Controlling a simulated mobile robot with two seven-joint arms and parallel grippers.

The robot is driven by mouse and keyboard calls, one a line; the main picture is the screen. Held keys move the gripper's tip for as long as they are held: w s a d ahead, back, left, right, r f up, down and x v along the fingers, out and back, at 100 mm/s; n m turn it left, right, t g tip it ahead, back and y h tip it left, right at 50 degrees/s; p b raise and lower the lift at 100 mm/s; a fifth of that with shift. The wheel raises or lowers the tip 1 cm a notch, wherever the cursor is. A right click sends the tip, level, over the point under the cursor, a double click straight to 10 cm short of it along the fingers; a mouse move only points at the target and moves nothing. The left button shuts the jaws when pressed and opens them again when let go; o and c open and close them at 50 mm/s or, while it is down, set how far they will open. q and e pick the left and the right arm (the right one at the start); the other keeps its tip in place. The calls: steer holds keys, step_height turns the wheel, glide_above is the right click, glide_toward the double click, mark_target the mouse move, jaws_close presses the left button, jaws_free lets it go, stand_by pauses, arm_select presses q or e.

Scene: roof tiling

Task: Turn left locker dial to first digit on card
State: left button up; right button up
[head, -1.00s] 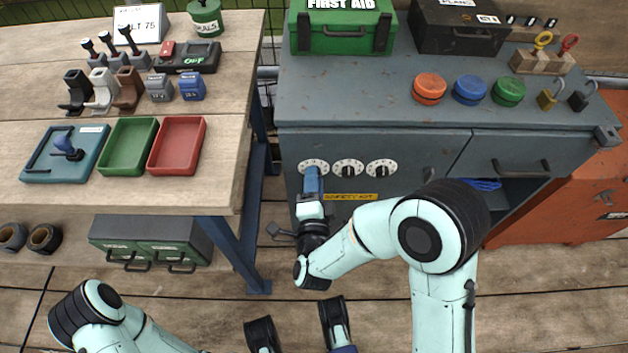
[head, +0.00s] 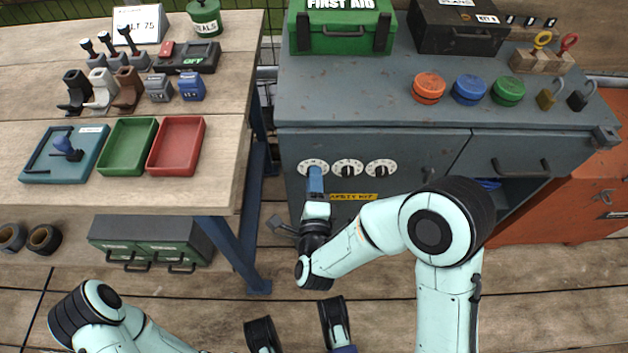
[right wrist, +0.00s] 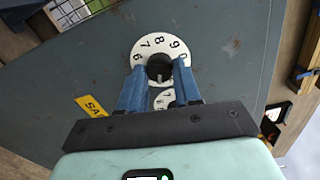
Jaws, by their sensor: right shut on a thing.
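The left locker dial (head: 314,164) is a white numbered disc with a black knob on the grey cabinet front. In the right wrist view the dial (right wrist: 147,47) shows 6, 7, 8, 9 and 0 around its far side; the knob's pointer is hard to make out. My right gripper (head: 315,176) has its blue fingers on this dial. In the right wrist view its fingers (right wrist: 159,74) are shut on either side of the knob. A white card (head: 138,22) on the bench ends in "75"; its other text is unclear.
The middle dial (head: 348,169) and right dial (head: 382,169) are close beside the left one. A yellow label (head: 352,197) is below them. The wooden bench (head: 232,120), with trays and tools, stands left of the cabinet (head: 400,140). A small gap separates them.

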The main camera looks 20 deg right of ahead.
steer(key=shift+a, duration=0.1)
steer(key=o, duration=1)
steer(key=shift+o, duration=0.2)
steer(key=shift+s, duration=0.1)
arm_select(q)
steer(key=w+d+r+t+p, duration=0.2)
steer(key=w+r+t+p, duration=0.2)
steer(key=w+r+p, duration=0.55)
steer(key=shift+m+g+h, duration=0.3)
steer(key=shift+m+g, duration=0.2)
steer(key=shift+m, duration=0.1)
steer(key=s+d+r, duration=0.2)
steer(key=r, duration=0.1)
steer(key=shift+s+d+r, duration=0.2)
steer(key=shift+d+r, duration=0.05)
steer(key=shift+d, duration=0.05)
arm_select(e)
steer(key=v, duration=1.3)
steer(key=shift+s, duration=0.15)
